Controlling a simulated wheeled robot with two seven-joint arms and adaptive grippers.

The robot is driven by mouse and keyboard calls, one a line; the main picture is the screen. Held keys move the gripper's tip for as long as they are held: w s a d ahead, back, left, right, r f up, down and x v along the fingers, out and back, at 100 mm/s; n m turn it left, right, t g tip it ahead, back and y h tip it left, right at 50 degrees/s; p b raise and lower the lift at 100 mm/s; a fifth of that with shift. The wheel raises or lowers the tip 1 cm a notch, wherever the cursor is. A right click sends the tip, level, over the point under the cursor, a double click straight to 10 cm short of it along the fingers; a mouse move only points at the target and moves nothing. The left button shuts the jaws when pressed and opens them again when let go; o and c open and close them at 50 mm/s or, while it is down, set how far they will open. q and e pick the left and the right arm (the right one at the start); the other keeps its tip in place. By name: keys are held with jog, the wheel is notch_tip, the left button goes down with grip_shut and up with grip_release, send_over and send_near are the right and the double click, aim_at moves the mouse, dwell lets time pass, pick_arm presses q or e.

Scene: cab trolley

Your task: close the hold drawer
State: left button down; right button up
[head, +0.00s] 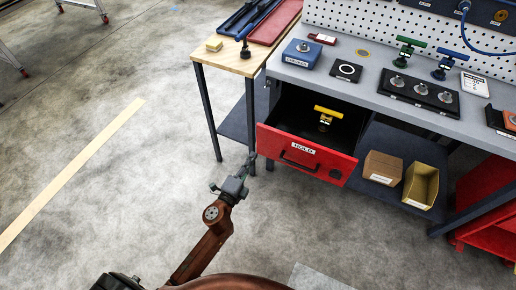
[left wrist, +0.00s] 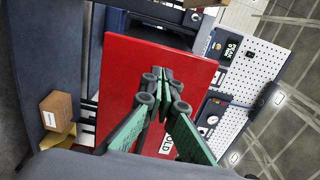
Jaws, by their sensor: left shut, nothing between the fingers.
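The hold drawer (head: 283,154) has a red front with a "HOLD" label and a dark handle. It stands pulled out from under the grey workbench, and its dark inside shows. A yellow T-handled item (head: 326,116) stands inside it. My left gripper (head: 250,160) is shut and empty, close to the left end of the drawer front. In the left wrist view its green fingers (left wrist: 162,85) lie together in front of the red drawer front (left wrist: 118,85) and partly cover the label. I cannot tell whether they touch it. My right gripper is not in view.
The grey bench top (head: 373,95) holds a blue box, switches and T-handled tools. A wooden side table (head: 231,61) stands left of the drawer, its legs near my gripper. A brown box (head: 382,168) and a yellow bin (head: 421,184) sit on the lower shelf.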

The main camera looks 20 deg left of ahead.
aim_at(261, 143)
pick_arm(q)
jog(key=w, duration=0.4)
jog(key=shift+w+d+f, duration=0.1)
jog(key=shift+w+b, duration=0.3)
jog(key=shift+w, duration=0.3)
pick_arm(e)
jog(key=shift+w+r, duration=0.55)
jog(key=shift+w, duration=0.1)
pick_arm(q)
jog(key=shift+w, duration=0.1)
